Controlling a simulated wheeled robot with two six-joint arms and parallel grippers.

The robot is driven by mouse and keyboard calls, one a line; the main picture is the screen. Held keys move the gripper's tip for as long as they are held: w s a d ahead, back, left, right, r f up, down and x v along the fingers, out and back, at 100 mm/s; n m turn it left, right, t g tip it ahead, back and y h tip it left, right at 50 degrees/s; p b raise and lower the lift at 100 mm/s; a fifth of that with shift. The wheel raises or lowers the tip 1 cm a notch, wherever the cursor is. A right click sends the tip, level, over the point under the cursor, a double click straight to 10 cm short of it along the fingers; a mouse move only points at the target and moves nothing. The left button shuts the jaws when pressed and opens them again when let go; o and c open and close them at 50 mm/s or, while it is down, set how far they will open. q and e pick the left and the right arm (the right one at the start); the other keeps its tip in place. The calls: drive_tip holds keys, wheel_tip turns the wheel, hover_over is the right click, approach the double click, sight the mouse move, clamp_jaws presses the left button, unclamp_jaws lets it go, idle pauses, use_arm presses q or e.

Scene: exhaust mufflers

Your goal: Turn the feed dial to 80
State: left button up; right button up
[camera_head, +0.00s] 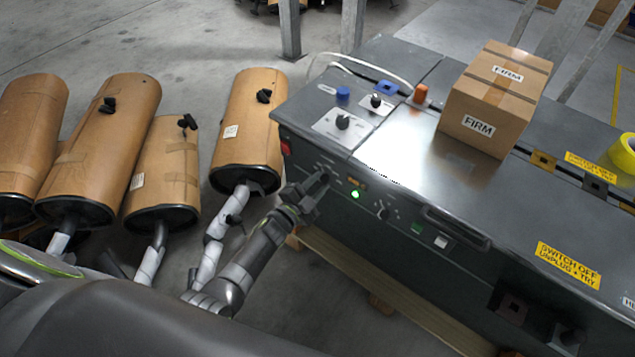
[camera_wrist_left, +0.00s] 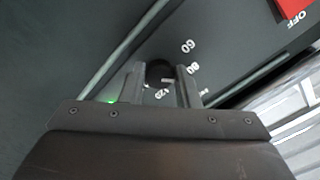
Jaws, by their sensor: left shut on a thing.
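The feed dial is a small dark round knob (camera_wrist_left: 160,72) on the dark front panel of the machine (camera_head: 400,215). In the left wrist view it sits between the two fingers of my left gripper (camera_wrist_left: 161,88), which is shut on it. Printed marks 60, 80 and 120 show around the knob; 60 and 80 are to its right, 120 just below it. I cannot tell where the knob's pointer stands. In the head view my left gripper (camera_head: 318,184) meets the panel near its left end and mostly hides the dial. My right gripper is not in view.
A green lamp (camera_head: 355,195) and another black knob (camera_head: 382,212) are right of my gripper on the panel. A red switch (camera_head: 286,147) is to its left. A cardboard box (camera_head: 495,100) stands on the machine top. Several brown mufflers (camera_head: 250,125) stand at the left.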

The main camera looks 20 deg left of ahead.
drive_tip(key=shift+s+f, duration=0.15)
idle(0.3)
use_arm(q)
drive_tip(key=o, duration=1)
drive_tip(key=shift+c, duration=0.2)
drive_tip(key=shift+s, duration=0.2)
drive_tip(key=p+v, duration=0.2)
drive_tip(key=v, duration=1.5)
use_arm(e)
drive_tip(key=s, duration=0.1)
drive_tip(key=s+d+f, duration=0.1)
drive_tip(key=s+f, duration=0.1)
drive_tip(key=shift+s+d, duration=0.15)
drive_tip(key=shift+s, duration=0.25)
